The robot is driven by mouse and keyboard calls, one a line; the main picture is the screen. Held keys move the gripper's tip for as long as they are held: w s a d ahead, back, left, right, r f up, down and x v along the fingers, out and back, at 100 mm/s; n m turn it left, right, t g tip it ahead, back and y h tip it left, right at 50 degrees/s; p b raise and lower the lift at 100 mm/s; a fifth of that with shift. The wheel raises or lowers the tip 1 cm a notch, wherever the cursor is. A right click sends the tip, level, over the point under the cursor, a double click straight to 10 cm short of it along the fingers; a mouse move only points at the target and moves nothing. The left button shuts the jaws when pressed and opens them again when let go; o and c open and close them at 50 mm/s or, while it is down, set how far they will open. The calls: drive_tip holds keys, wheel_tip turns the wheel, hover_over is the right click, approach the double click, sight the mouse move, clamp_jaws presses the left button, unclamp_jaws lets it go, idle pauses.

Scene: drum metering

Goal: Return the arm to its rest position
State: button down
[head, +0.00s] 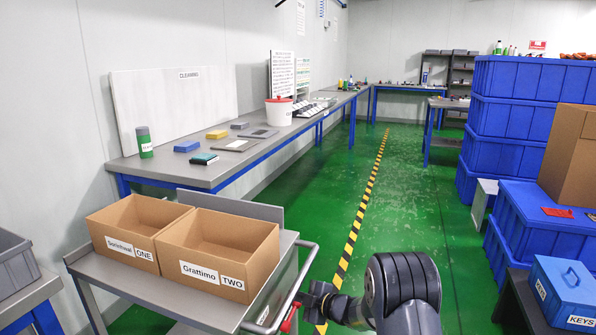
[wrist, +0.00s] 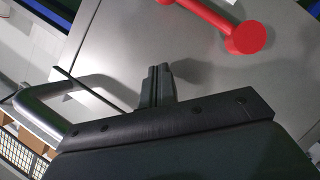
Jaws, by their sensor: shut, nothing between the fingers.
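My arm shows at the bottom right of centre in the head view, with its dark rounded link in front of the green floor. My gripper (head: 318,298) is at its left end, close to the cart's handle. In the wrist view my gripper (wrist: 158,72) has its two dark fingers together with nothing between them. A red bar with a round end (wrist: 245,37) lies beyond the fingertips, apart from them, over a grey surface. A red part (head: 290,318) also shows beside the cart's handle in the head view.
A grey cart (head: 185,294) carries two open cardboard boxes, labelled ONE (head: 125,247) and TWO (head: 212,273). Its metal handle (head: 301,280) is close to my gripper. Blue crates (head: 510,115) and a blue KEYS box (head: 565,290) stand right. Green floor (head: 420,200) is clear ahead.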

drive_tip(key=shift+s+r, duration=0.1)
drive_tip(key=shift+s, duration=0.1)
drive_tip(key=shift+w, duration=0.1)
idle(0.4)
